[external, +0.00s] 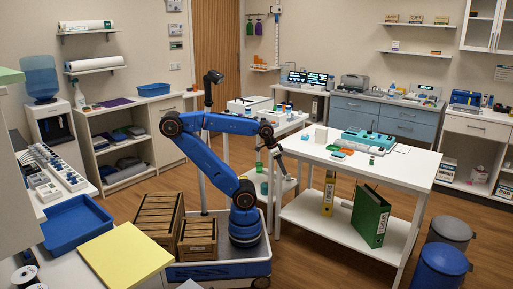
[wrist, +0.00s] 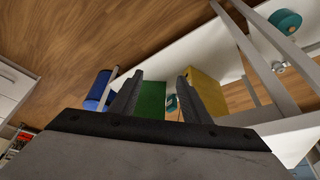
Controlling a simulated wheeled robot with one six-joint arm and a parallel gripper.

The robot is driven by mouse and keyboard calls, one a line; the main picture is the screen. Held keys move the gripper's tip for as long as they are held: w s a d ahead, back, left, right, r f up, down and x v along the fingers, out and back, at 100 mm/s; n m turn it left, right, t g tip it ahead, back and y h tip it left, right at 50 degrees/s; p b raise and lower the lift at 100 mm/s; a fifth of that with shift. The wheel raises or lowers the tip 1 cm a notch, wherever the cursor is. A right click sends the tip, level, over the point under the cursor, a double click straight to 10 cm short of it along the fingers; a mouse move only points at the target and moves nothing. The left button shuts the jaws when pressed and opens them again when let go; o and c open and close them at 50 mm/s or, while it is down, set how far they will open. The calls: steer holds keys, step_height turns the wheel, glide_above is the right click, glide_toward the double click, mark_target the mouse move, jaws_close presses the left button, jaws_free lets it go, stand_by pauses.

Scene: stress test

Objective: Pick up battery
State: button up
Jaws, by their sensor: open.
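My gripper (external: 279,160) hangs at the left end of the white table (external: 408,168) in the external view. Its two dark fingers show in the wrist view (wrist: 161,75), spread apart with nothing between them. Beyond them the wrist view shows a green binder (wrist: 151,100) and a yellow binder (wrist: 203,88), at a distance. I cannot make out a battery for certain in either view. Small items lie on the white table, among them a small green piece (external: 371,161) and a teal box (external: 338,155), too small to identify.
The white table also carries a cream block (external: 321,135) and a teal device (external: 366,140). The green binder (external: 370,216) stands on its lower shelf. Blue bin (external: 440,268) and grey bin (external: 450,232) stand at right. Wooden crates (external: 197,240) sit beside my arm's base.

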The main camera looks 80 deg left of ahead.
stand_by(0.4)
step_height(320, 180, up, 25)
steer(key=m+g, duration=0.5)
steer(key=m, duration=1.4)
glide_above(372, 157)
steer(key=f, duration=1.1)
steer(key=a+f, duration=0.1)
steer(key=f, duration=0.4)
steer(key=shift+w+f, duration=0.35)
jaws_close()
